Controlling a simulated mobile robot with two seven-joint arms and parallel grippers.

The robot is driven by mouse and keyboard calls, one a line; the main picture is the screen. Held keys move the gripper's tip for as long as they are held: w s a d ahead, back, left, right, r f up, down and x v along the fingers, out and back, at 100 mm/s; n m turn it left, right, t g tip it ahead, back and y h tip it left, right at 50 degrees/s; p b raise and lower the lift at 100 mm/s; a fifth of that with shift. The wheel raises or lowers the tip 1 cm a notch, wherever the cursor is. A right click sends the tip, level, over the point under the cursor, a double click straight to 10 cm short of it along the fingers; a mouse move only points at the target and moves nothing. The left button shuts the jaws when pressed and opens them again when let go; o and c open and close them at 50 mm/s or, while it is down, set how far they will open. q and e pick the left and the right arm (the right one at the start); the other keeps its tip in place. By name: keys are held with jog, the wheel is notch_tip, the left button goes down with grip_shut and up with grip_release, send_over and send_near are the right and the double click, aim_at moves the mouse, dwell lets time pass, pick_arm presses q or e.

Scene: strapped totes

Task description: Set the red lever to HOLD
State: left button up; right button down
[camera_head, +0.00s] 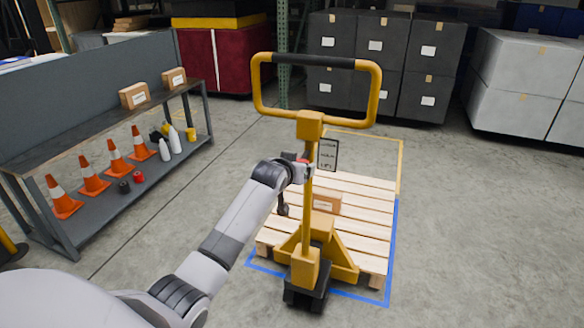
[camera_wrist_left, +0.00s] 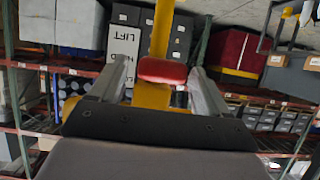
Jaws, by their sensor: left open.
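The red lever (camera_wrist_left: 163,72) shows in the left wrist view as a rounded red bar across the yellow post. It lies between the two fingers of my left gripper (camera_wrist_left: 160,78), which are apart with space on both sides. In the head view my left gripper (camera_head: 300,172) is at the post of the yellow pallet jack (camera_head: 309,125), just below the handle's neck, and mostly hides the lever. A label plate (camera_head: 327,155) stands right of the post. In the wrist view the plate (camera_wrist_left: 118,50) reads LIFT, with other words partly covered. My right gripper is not in view.
The pallet jack's loop handle (camera_head: 318,62) rises above my gripper. A wooden pallet (camera_head: 365,210) with a small box (camera_head: 326,202) lies behind the post, inside floor markings. A bench (camera_head: 100,123) with cones and bottles stands left. The floor between is clear.

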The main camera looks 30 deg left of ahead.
pick_arm(q)
jog(key=shift+v, duration=2.1)
jog(key=shift+f, duration=0.1)
jog(key=s+d+f+m+h, duration=0.1)
jog(key=s+d+f+m, duration=0.1)
jog(key=s+d+f, duration=0.4)
jog(key=s+d+f+m+h, duration=0.1)
jog(key=s+d+f+h, duration=0.15)
jog(key=s+f, duration=0.6)
jog(key=s+d+f+m+g+h, duration=0.1)
jog(key=s+d+f, duration=0.2)
jog(key=s, duration=0.6)
jog(key=s+d+f+m+g+h, duration=0.1)
jog(key=s+d+f, duration=0.3)
jog(key=s, duration=0.5)
jog(key=shift+s+d, duration=0.3)
jog(key=shift+d, duration=0.8)
jog(key=shift+f, duration=0.1)
